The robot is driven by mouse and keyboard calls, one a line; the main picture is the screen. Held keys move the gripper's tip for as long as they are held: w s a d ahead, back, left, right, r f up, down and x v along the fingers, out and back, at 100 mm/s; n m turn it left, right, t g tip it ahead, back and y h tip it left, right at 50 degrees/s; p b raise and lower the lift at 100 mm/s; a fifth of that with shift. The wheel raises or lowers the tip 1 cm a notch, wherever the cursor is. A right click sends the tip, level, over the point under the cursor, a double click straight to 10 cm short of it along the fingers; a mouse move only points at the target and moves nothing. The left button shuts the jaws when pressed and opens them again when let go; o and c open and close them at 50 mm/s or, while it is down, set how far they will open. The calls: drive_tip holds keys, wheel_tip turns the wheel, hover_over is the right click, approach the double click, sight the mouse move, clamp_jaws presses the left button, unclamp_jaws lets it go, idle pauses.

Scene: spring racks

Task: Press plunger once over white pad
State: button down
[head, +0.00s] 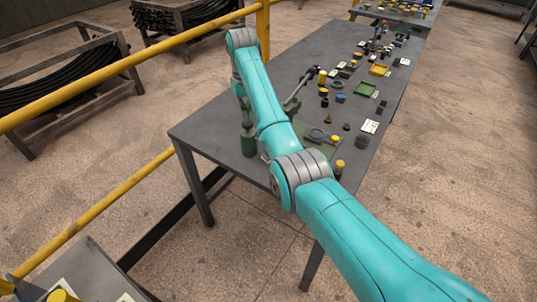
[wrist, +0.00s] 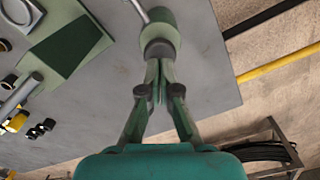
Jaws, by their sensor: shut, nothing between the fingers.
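A green bottle-like dispenser (head: 248,142) stands upright near the left edge of the grey table. In the wrist view its green body (wrist: 163,20) shows with a round grey top (wrist: 159,47), which I take for the plunger, and a thin metal spout (wrist: 138,10) pointing to the upper left. My gripper (wrist: 158,88) is shut and empty, with its fingertips right at this top. I cannot tell whether they touch it. In the head view my arm mostly hides the gripper. I cannot make out a white pad under the spout.
The grey table (head: 218,122) also holds a green plate (head: 320,153) with a dark ring, a white card (head: 370,126), a green tray (head: 366,89) and several small parts. A yellow rail (head: 130,70) runs along the left. The table is bare around the dispenser's near left side.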

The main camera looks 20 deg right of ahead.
sight(247, 123)
drive_tip(key=shift+f, duration=0.15)
drive_tip(key=shift+f, duration=1.7)
drive_tip(key=shift+r, duration=1.8)
drive_tip(key=shift+a, duration=0.1)
